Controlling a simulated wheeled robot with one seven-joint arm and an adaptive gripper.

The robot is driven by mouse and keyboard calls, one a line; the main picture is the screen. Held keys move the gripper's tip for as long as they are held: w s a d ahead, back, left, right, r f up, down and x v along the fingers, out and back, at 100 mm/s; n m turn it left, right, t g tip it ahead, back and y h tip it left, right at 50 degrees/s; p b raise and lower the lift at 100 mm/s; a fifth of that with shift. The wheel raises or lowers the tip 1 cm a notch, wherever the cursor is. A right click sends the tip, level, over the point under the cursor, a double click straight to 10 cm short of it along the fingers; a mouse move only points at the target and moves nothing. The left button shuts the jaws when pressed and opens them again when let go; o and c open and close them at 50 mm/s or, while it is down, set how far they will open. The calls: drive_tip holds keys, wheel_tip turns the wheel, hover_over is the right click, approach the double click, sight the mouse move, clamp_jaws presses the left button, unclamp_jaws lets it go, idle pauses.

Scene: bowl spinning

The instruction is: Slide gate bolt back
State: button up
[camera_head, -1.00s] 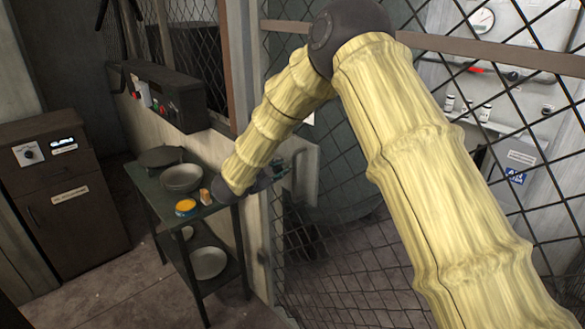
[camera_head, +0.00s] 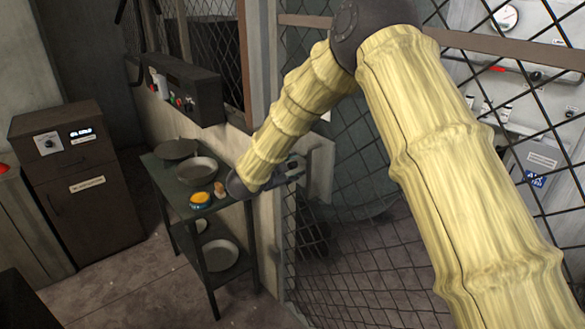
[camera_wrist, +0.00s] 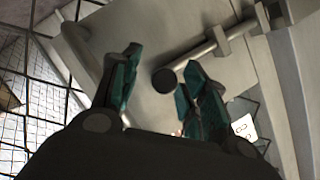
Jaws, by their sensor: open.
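The gate bolt (camera_wrist: 206,46) shows in the wrist view as a grey rod with a dark round end (camera_wrist: 164,79), running up to the right through brackets on a pale plate (camera_wrist: 150,45). My gripper (camera_wrist: 160,86) is open, with one teal-padded finger on each side of the round end. Whether either finger touches it I cannot tell. In the head view my gripper (camera_head: 296,171) is small and dark, beside the light panel (camera_head: 319,168) on the wire-mesh gate (camera_head: 330,235). The bolt itself is too small to make out there.
A dark two-level table (camera_head: 178,196) with bowls (camera_head: 197,171) and an orange-filled dish (camera_head: 200,200) stands left of my gripper, close to my wrist. A wall post (camera_head: 268,250) separates it from the gate. A brown cabinet (camera_head: 85,190) stands farther left. Mesh continues at right.

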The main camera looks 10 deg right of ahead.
drive_tip(key=v, duration=1.1)
drive_tip(key=shift+s, duration=0.2)
drive_tip(key=s+d+f+n+y, duration=0.2)
drive_tip(key=s+d+f+n, duration=0.15)
drive_tip(key=f, duration=0.65)
drive_tip(key=s+d+f+n+y, duration=0.2)
drive_tip(key=f+n, duration=0.2)
drive_tip(key=f, duration=0.6)
drive_tip(key=s+d+f+n+g+y, duration=0.1)
drive_tip(key=s+d+f+n+y, duration=0.1)
drive_tip(key=s+f, duration=0.45)
drive_tip(key=s+d+f+n+g+y, duration=0.1)
drive_tip(key=s+d+f+n, duration=0.15)
drive_tip(key=s+f, duration=0.45)
drive_tip(key=s+d+f+n+g+y, duration=0.1)
drive_tip(key=s+f+n+g, duration=0.1)
drive_tip(key=s, duration=0.8)
drive_tip(key=s+d+f+n+g+y, duration=0.1)
drive_tip(key=s+f, duration=0.4)
drive_tip(key=s, duration=0.6)
drive_tip(key=s+d+f+n+g+y, duration=0.1)
drive_tip(key=s+d+f+n+g, duration=0.2)
drive_tip(key=s, duration=0.8)
drive_tip(key=shift+s+f+g+y+b, duration=0.15)
drive_tip(key=shift+f+g+y+b, duration=0.25)
drive_tip(key=shift+g, duration=0.8)
drive_tip(key=shift+d+f, duration=0.1)
